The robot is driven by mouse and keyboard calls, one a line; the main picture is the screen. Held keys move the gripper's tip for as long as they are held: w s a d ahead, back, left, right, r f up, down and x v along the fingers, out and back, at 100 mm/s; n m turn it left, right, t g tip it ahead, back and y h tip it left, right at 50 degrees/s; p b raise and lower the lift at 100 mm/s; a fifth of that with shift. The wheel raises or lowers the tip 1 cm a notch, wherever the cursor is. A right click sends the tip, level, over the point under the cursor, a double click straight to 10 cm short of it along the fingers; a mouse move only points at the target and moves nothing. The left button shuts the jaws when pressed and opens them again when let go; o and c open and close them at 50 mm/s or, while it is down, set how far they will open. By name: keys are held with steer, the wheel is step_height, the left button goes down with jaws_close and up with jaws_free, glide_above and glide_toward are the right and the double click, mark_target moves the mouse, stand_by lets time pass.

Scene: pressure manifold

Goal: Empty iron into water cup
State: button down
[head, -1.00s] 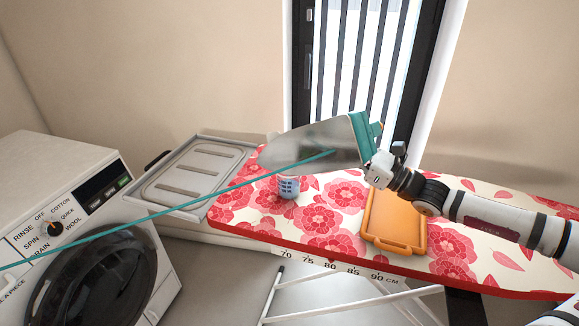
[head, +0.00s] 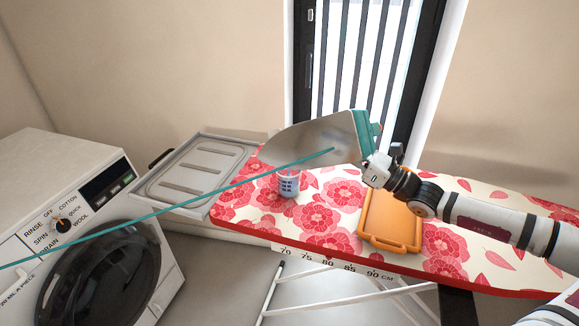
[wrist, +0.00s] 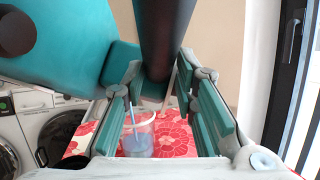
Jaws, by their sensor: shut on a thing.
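My gripper (head: 374,171) is shut on the iron (head: 325,140), which is teal with a shiny metal soleplate. The iron is held in the air above the ironing board, tilted with its soleplate toward the head camera and its tip to the left. In the wrist view, the iron's dark handle (wrist: 163,35) lies between my fingers. The water cup (head: 289,186) stands upright on the board, below and left of the iron. It also shows in the wrist view (wrist: 138,146), clear-walled with bluish-grey contents. A thin bluish line runs down toward it; I cannot tell whether it is water.
The floral ironing board (head: 470,235) carries an orange tray (head: 388,232) right of the cup. A grey iron rest (head: 185,178) is at the board's left end. A long teal cord-like line (head: 150,215) crosses the view. A washing machine (head: 85,235) stands at left.

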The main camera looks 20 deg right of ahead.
steer(key=shift+w+d+f+m+t+h+p, duration=0.1)
steer(key=shift+d+f+m+t+h+p, duration=0.25)
steer(key=shift+m+p, duration=0.8)
steer(key=shift+w+f+m+t+h+p, duration=0.1)
steer(key=shift+f+m+t+h+p, duration=0.3)
steer(key=shift+m+p, duration=0.75)
